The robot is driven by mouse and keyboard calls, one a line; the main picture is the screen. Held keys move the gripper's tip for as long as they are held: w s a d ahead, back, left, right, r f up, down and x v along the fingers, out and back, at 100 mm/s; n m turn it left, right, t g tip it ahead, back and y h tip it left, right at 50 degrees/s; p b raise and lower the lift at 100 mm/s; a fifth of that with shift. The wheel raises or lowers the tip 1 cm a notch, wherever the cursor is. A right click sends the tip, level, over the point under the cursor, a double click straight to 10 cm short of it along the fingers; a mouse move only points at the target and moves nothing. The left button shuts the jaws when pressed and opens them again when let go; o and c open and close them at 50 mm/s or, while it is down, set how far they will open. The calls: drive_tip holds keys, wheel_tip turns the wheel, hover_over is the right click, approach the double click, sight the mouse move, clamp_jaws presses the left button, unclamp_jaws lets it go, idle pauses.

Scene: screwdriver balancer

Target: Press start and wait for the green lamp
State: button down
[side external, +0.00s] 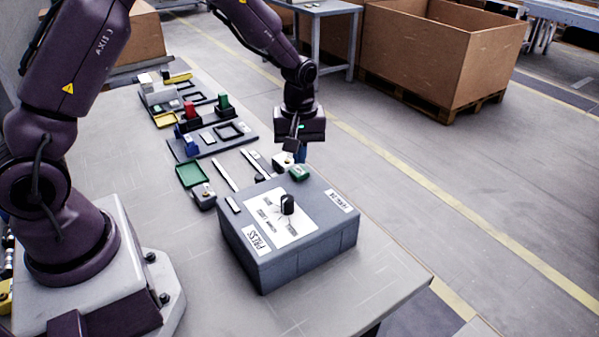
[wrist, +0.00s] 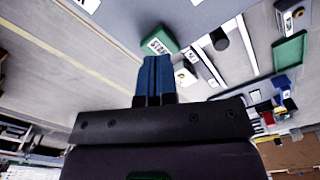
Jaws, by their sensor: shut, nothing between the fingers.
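A small green block (side external: 300,173) stands behind the large grey press box. In the wrist view the green block (wrist: 160,41) carries a white label that seems to read START. My gripper (side external: 300,158) points down with its blue fingers just behind the green block. In the wrist view the shut, empty fingers (wrist: 154,62) reach to the block's edge; I cannot tell whether they touch it. A small pale box (side external: 281,161) stands beside the fingers, with a dark round spot in the wrist view (wrist: 185,78). I cannot make out a lit green lamp.
The grey box (side external: 310,252) with a black knob and PRESS label fills the near table. A green tray (side external: 192,175), a small dark box with a pale top (side external: 203,196), metal strips and dark fixtures lie to the left. Open floor lies right of the table.

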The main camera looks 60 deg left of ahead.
drive_tip(key=shift+f, duration=1.3)
idle(0.9)
drive_tip(key=shift+r, duration=3.55)
wheel_tip(320, 180, up, 6)
hover_over(299, 170)
drive_tip(key=s+d+r+m+t, duration=0.2)
drive_tip(key=s+r+m, duration=0.3)
drive_tip(key=s, duration=0.6)
drive_tip(key=s+d+r+m+t, duration=0.3)
drive_tip(key=s+r+m, duration=0.3)
drive_tip(key=s, duration=0.5)
drive_tip(key=shift+r+m+t, duration=0.2)
drive_tip(key=shift+m+t, duration=0.1)
drive_tip(key=shift+m, duration=0.2)
